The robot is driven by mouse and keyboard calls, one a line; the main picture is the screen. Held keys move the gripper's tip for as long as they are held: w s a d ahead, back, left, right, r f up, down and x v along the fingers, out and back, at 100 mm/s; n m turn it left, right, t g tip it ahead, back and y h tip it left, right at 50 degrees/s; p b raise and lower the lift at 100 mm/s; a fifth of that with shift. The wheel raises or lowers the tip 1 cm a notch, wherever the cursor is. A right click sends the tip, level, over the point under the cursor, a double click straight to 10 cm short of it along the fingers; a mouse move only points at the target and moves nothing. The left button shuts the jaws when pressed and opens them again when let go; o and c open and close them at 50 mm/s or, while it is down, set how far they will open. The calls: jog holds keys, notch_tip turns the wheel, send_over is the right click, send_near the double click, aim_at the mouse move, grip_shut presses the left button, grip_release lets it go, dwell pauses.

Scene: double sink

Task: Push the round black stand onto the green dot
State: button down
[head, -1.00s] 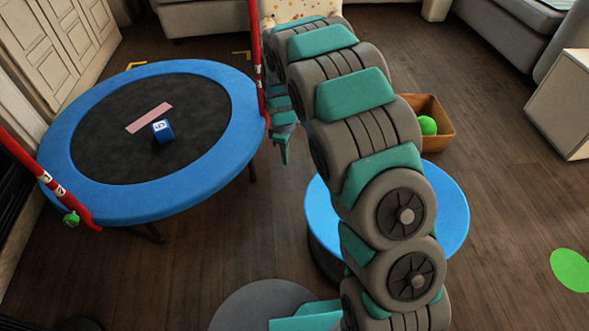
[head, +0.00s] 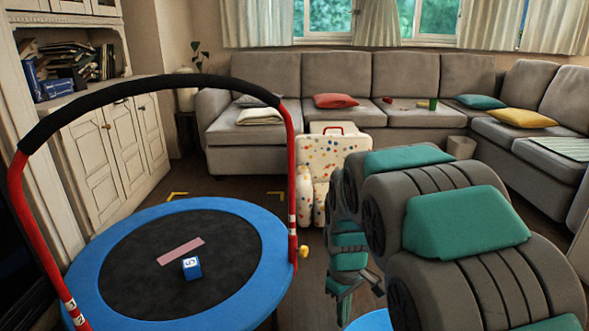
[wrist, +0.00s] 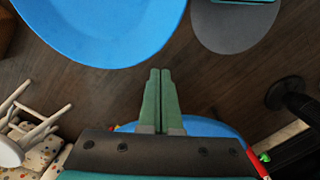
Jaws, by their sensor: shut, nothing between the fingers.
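A black stand with a round base (wrist: 288,93) and a thick post stands on the wood floor at the right of the wrist view. Its upper part runs out of the picture; it does not show in the head view now. My gripper (wrist: 160,72) is shut and empty, pointing down over bare floor, apart from the stand. In the head view my gripper (head: 343,296) is small, right of the trampoline. The green dot is in neither view now.
A blue round table top (wrist: 105,25) is close to my gripper in the wrist view. The blue-rimmed trampoline (head: 262,282) with red posts fills the left of the head view. A spotted white chair (head: 318,170) stands beyond.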

jog(key=s+d+r+m+p, duration=0.1)
jog(key=s+r+m, duration=0.1)
jog(key=s, duration=0.7)
jog(key=s+d+r+m+p, duration=0.1)
jog(key=s+r+m, duration=0.2)
jog(key=s, duration=0.6)
jog(key=s+d+r+m+g+p, duration=0.1)
jog(key=s+r+m+p, duration=0.1)
jog(key=s+r, duration=0.4)
jog(key=s, duration=0.3)
jog(key=shift+d+m, duration=0.3)
jog(key=shift+m, duration=0.1)
